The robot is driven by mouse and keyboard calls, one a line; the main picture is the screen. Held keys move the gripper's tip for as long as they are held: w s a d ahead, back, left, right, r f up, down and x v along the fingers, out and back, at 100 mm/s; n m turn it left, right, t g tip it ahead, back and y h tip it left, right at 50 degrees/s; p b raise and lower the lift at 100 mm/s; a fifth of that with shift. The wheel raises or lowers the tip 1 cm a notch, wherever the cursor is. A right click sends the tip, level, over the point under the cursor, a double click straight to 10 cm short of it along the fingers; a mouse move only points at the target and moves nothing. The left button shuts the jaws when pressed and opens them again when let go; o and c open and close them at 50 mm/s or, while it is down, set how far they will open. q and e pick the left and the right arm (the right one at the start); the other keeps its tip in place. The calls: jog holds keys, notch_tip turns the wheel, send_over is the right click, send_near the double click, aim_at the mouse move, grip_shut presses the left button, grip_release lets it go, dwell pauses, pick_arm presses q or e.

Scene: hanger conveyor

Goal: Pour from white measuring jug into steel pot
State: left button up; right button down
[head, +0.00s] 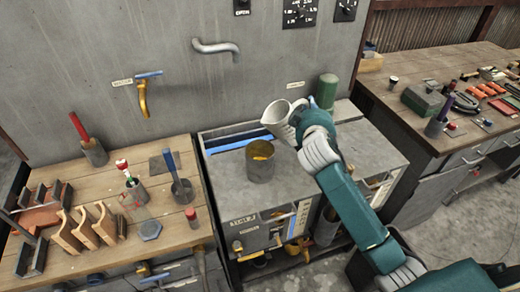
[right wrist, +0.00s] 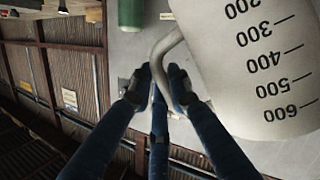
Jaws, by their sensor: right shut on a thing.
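The white measuring jug (head: 281,122) is held up just right of the steel pot, its mouth and spout facing left. In the right wrist view the jug (right wrist: 255,60) fills the upper right, with printed volume marks upside down. My right gripper (right wrist: 158,85) is shut on the jug's thin curved handle. In the head view my right gripper (head: 305,112) is largely hidden behind my wrist. The steel pot (head: 260,168) stands upright on the grey cabinet top, with something orange-yellow inside. I see no stream between jug and pot. My left gripper is not in view.
A green cylinder (head: 327,91) stands behind the jug at the cabinet's back. A wooden bench (head: 100,240) with tools is at left. Another bench (head: 440,75) with a green box is at right. A pipe spout (head: 216,47) sticks out of the wall above.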

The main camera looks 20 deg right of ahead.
jog(key=shift+r, duration=0.2)
jog(key=shift+a+r+n+h, duration=0.2)
jog(key=shift+r+n+h, duration=0.1)
jog(key=shift+n, duration=0.1)
dwell(0.3)
jog(key=shift+a+r+n+t+b, duration=0.2)
jog(key=shift+r+n+t+b, duration=0.1)
jog(key=shift+n, duration=0.2)
jog(key=shift+h, duration=0.3)
jog(key=shift+a+r+n+b, duration=0.2)
jog(key=shift+a+n+b, duration=0.1)
jog(key=shift+n, duration=0.2)
